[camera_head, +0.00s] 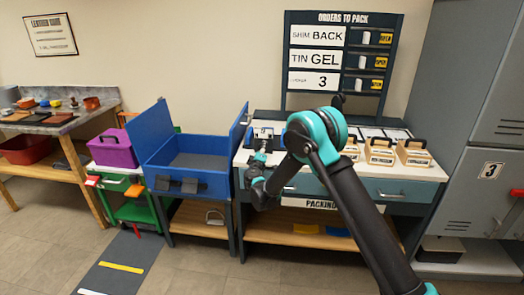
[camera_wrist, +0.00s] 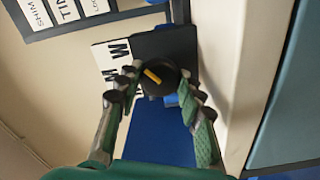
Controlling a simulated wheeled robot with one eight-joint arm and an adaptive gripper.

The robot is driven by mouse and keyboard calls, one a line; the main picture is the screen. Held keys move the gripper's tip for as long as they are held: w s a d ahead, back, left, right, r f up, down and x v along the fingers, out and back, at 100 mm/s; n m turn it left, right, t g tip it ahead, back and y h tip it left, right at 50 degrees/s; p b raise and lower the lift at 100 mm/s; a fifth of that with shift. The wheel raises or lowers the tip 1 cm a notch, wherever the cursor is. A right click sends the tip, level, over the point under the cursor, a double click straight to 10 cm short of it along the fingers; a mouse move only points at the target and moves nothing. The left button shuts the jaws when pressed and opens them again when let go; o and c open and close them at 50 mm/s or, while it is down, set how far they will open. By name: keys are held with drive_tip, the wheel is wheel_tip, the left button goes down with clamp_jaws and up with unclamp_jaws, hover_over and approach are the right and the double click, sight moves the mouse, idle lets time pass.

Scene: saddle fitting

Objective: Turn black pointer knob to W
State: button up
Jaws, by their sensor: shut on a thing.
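The black pointer knob (camera_wrist: 160,88) with a yellow pointer bar sits on a dark block (camera_wrist: 178,44) in the wrist view. My gripper (camera_wrist: 158,84) has one finger on each side of the knob and is shut on it. The yellow bar lies slanted, from upper left to lower right in the picture. A white label (camera_wrist: 104,56) with black letters is left of the knob; my left finger hides part of it, and I cannot tell exactly which letter the bar points to. In the head view, my gripper (camera_head: 261,156) is at the small device (camera_head: 266,131) on the bench's left end.
The white-topped bench (camera_head: 345,164) carries several wooden boxes (camera_head: 413,151) to the right. A blue open bin (camera_head: 205,185) stands close on the left. The orders board (camera_head: 341,60) is behind, and grey lockers (camera_head: 480,150) are at the right.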

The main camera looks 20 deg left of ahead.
drive_tip(key=shift+m, duration=0.9)
drive_tip(key=o, duration=1.2)
drive_tip(key=shift+c, duration=0.2)
drive_tip(key=v, duration=1.2)
drive_tip(key=shift+f, duration=0.1)
